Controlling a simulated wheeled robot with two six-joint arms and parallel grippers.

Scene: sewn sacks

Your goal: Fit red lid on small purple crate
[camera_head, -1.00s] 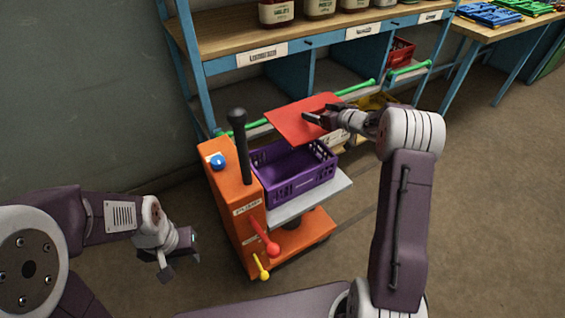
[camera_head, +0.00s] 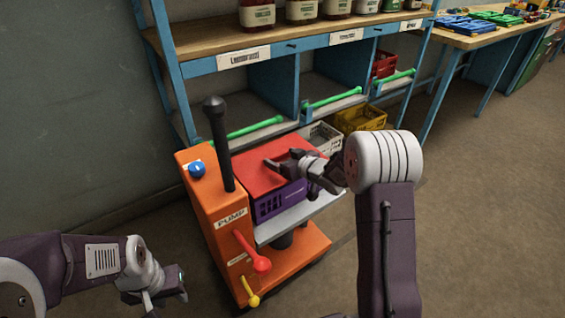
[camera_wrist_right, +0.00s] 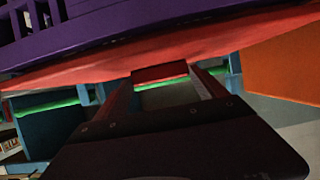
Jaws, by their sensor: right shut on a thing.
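The red lid (camera_head: 252,174) lies over the top of the small purple crate (camera_head: 280,200) in the head view, covering its opening. The crate stands on the grey platform of the orange pump cart. My right gripper (camera_head: 280,165) reaches in from the right and is shut on the lid near its right side. In the right wrist view the lid (camera_wrist_right: 230,45) shows as a red band close against the purple crate (camera_wrist_right: 60,32); whether it is fully seated I cannot tell. My left gripper (camera_head: 178,284) hangs at the lower left, apart from everything; its jaws are unclear.
The orange cart (camera_head: 213,205) has a tall black handle (camera_head: 221,150) left of the crate, plus a red lever (camera_head: 254,252) and a yellow lever (camera_head: 251,292). A blue shelf with jars stands behind. White (camera_head: 318,137) and yellow (camera_head: 362,118) crates lie beyond. Floor at right is clear.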

